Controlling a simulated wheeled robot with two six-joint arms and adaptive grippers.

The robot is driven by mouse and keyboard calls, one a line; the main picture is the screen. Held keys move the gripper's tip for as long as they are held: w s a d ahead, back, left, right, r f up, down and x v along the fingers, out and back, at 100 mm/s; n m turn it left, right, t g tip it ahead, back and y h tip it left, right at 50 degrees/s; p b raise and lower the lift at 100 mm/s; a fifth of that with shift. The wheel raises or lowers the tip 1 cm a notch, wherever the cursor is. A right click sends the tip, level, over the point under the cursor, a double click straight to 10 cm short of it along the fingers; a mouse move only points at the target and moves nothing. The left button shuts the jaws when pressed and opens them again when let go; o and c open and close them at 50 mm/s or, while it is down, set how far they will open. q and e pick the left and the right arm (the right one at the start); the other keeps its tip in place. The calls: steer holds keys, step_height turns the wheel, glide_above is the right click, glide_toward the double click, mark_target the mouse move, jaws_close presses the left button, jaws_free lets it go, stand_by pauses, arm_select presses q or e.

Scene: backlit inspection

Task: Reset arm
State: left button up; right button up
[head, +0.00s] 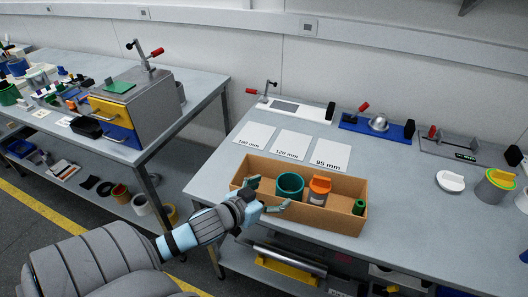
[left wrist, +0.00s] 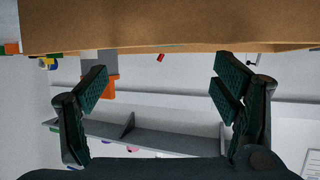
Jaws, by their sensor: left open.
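My left gripper (head: 268,195) is open at the near left side of a cardboard box on the table, with its fingers spread and nothing between them. In the left wrist view the open, empty fingers of the left gripper (left wrist: 160,80) show below the brown wall of the cardboard box (left wrist: 170,25). The cardboard box (head: 340,220) holds a teal ring-shaped part (head: 290,184), an orange-topped container (head: 320,188) and a small green cylinder (head: 359,207). My left arm reaches in from the lower left. My right gripper is not in view.
Three labelled white cards (head: 293,145) lie behind the box. A white part (head: 451,181) lies to the right. Another bench (head: 165,140) with drawers is at left.

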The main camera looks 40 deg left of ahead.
arm_select(q)
steer(key=v, duration=0.2)
steer(key=shift+s+r+p, duration=0.2)
steer(key=shift+s+p, duration=0.15)
